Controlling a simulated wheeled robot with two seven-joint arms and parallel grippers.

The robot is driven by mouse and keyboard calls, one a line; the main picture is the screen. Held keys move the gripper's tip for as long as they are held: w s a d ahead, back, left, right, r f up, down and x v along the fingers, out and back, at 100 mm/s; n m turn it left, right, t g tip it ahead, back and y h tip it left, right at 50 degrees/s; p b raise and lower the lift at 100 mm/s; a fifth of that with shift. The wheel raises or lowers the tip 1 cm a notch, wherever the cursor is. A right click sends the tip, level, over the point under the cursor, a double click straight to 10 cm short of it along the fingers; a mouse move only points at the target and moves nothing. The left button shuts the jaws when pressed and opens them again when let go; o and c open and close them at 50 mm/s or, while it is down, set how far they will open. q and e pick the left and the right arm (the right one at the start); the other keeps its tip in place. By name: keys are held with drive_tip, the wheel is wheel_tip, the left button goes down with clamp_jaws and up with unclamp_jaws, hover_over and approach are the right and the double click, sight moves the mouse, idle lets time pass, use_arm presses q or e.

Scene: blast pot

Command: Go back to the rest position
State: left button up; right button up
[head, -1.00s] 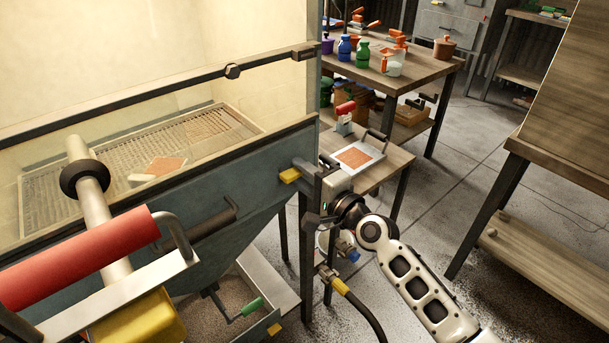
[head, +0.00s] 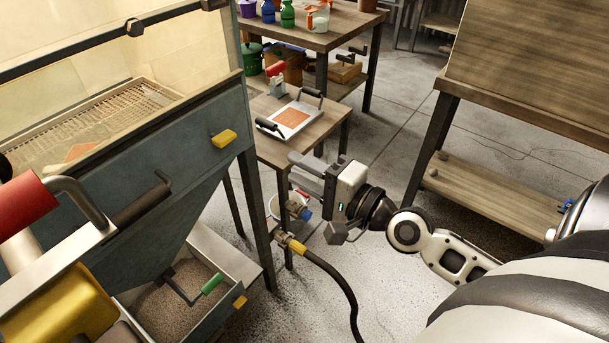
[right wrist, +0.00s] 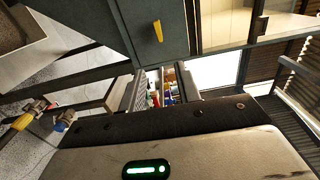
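My right gripper (head: 306,165) hangs in free space to the right of the blast cabinet (head: 190,140), its fingers towards the small side table. In the right wrist view its two fingers (right wrist: 160,88) stand apart with nothing between them; bottles show far off through the gap. My right arm comes in from the lower right. My left gripper is not in view.
A small table (head: 325,128) holds a tray (head: 315,115) with an orange sheet. A black hose (head: 335,275) runs below my gripper. A wooden bench (head: 530,100) stands at right. A red cylinder (head: 25,205) and yellow block (head: 65,305) are near left. Open floor lies between.

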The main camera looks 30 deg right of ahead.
drive_tip(key=shift+s, duration=0.15)
idle(0.4)
drive_tip(key=s+a+f+n+g+h, duration=0.1)
drive_tip(key=s+a+f+n+g, duration=0.2)
drive_tip(key=s+a+f+n, duration=0.2)
drive_tip(key=s+a+f+n+g+h, duration=0.1)
drive_tip(key=s+a+f+n+g, duration=0.2)
drive_tip(key=f+n, duration=0.8)
drive_tip(key=shift+s+a+f+h+p, duration=0.15)
drive_tip(key=shift+s+a+h+p, duration=0.15)
drive_tip(key=shift+s+a, duration=0.6)
